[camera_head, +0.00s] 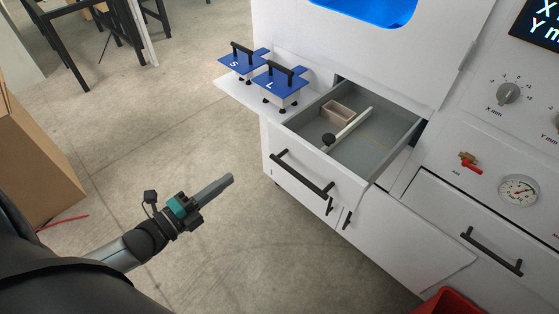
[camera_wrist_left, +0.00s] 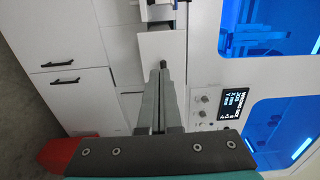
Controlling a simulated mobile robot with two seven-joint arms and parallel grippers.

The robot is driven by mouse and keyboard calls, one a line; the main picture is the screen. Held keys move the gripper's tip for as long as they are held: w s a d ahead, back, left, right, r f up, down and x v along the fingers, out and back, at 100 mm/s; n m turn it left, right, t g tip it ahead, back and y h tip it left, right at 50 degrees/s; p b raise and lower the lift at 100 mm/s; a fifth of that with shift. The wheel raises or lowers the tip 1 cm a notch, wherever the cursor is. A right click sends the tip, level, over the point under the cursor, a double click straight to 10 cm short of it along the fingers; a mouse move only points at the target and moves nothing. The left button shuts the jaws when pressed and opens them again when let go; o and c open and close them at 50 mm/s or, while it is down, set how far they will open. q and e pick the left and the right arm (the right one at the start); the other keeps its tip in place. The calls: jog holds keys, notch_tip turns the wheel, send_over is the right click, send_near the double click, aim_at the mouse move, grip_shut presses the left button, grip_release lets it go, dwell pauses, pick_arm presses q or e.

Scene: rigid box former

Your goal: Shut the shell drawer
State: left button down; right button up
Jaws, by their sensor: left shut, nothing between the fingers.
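The shell drawer (camera_head: 375,155) stands pulled out of the white machine in the head view. Its grey inside shows, and its white front carries a black bar handle (camera_head: 302,175). A small beige box (camera_head: 338,112) and a pale bar with a black knob (camera_head: 347,130) lie in it. My left gripper (camera_head: 231,178) is shut and empty, in free air to the left of the drawer front and apart from it. Its closed fingers (camera_wrist_left: 162,68) also show in the left wrist view. My right gripper is in neither view.
A red bin (camera_head: 447,302) is at the bottom right. A cardboard box (camera_head: 35,150) is at the left.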

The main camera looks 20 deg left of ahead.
pick_arm(q)
jog(key=b, duration=0.2)
send_near(277, 143)
jog(key=w, duration=0.2)
jog(key=x, duration=0.3)
jog(key=shift+d+b, duration=0.3)
jog(key=shift+d, duration=0.1)
jog(key=shift+w+d, duration=0.2)
jog(key=shift+w, duration=0.6)
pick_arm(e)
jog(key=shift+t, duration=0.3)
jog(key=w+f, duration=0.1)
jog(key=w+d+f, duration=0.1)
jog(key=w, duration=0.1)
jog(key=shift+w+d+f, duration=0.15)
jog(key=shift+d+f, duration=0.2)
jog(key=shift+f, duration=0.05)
pick_arm(q)
jog(key=shift+w+d, duration=0.1)
jog(key=shift+w, duration=0.05)
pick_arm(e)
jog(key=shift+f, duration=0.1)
